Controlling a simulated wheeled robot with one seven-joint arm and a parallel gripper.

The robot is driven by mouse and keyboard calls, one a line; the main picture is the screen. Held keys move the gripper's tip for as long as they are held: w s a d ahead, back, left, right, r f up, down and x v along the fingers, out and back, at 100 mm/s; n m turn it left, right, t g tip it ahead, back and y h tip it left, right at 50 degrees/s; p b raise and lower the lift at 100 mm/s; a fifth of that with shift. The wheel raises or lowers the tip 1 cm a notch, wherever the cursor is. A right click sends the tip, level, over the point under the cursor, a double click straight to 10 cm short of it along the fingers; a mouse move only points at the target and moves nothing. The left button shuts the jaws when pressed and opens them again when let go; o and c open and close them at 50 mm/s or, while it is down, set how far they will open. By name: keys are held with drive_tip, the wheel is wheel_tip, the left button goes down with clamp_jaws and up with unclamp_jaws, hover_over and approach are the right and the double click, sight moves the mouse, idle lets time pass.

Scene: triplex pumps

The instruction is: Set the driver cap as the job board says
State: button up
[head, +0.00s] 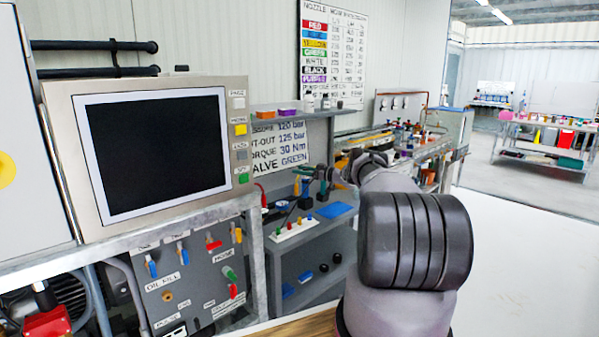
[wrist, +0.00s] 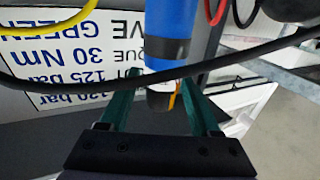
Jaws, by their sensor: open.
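The job board (head: 277,140) is a white sign behind the bench. Its readable lines say 120 bar, cut-out 125 bar, torque 30 Nm and valve green; part is cut off or covered. It appears upside down in the wrist view (wrist: 62,68). A blue cylindrical tool (wrist: 172,22) with a dark band, a pale ring and a dark end stands between the fingers in the wrist view; I take it for the driver. My gripper (wrist: 158,85) is open, with green fingers on either side of the tool. Contact cannot be told. In the head view my gripper (head: 312,172) is near the shelf, small and partly hidden.
A pale rack with coloured pegs (head: 293,232) and a blue mat (head: 335,210) lie on the grey shelf. A large screen (head: 155,150) stands left, above a valve panel (head: 195,275). Yellow and dark cables (wrist: 225,62) cross the wrist view. White floor is clear at right.

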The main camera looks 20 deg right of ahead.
drive_tip(key=v, duration=1)
